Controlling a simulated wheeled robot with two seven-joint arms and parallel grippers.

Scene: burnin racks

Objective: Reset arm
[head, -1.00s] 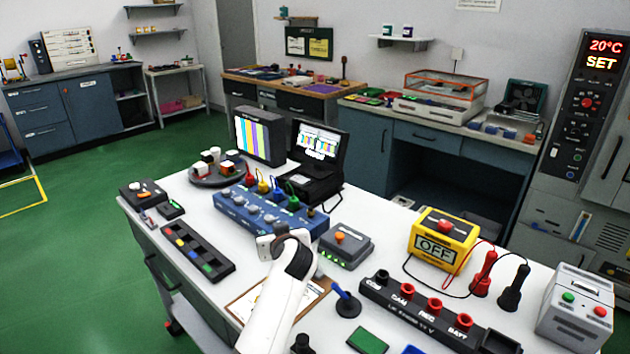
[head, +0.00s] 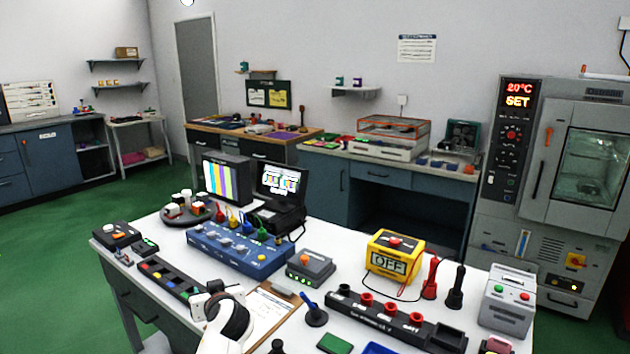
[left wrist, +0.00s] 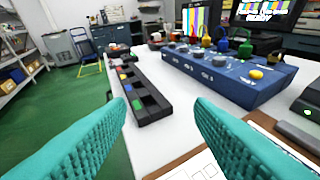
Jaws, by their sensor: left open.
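My left arm (head: 225,320) comes up at the bottom of the head view, with its white hand (head: 212,296) over the near edge of the white bench, left of a clipboard (head: 268,315). In the left wrist view my left gripper (left wrist: 160,112) has its two teal fingers wide apart with nothing between them. Beyond the fingers are a black slotted tray (left wrist: 150,98) with coloured pieces and a blue box (left wrist: 222,75) with knobs and coloured plugs. My right gripper does not show.
The bench also holds a grey box with an orange button (head: 310,267), a yellow meter reading OFF (head: 394,256), a black socket strip (head: 385,318), red and black probes and a blue pen in a stand (head: 315,312). A chamber (head: 550,190) stands at the right. Green floor is open at left.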

